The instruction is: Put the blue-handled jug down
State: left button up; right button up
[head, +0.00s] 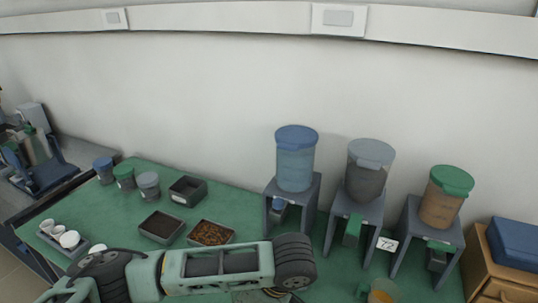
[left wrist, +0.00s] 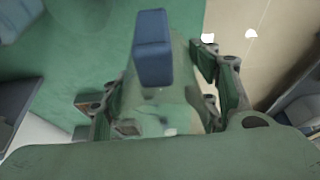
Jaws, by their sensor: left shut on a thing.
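In the left wrist view my left gripper (left wrist: 153,98) is shut on the blue-handled jug. The jug's blue handle (left wrist: 153,48) is a blocky piece sticking up, and its pale, see-through body (left wrist: 177,112) lies between the fingers. Green table top (left wrist: 85,45) shows at the left, and a tan surface is at the right. I cannot tell whether the jug touches anything. In the head view my left arm crosses the bottom, and neither this gripper nor the jug can be made out. My right gripper is in neither view.
Three dispensers with blue (head: 296,160), grey (head: 369,170) and green (head: 445,196) lids stand on grey stands along the wall. A jug with amber liquid (head: 383,291) is at the bottom. Trays of dark material (head: 161,228), lidded tubs (head: 149,186) and white cups (head: 69,239) stand left.

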pick_arm(q)
jog(key=shift+w+a+r+m, duration=0.15)
jog(key=shift+a+m, duration=0.15)
jog(key=shift+a, duration=0.1)
jog(key=a+r+m+t+h+b, duration=0.1)
jog(key=a+r+m+h, duration=0.3)
jog(key=a+r+m, duration=0.7)
jog(key=shift+w+r+m+t, duration=0.15)
jog(key=shift+w+m+t, duration=0.3)
jog(key=shift+m+t, duration=0.55)
jog(key=shift+a, duration=0.15)
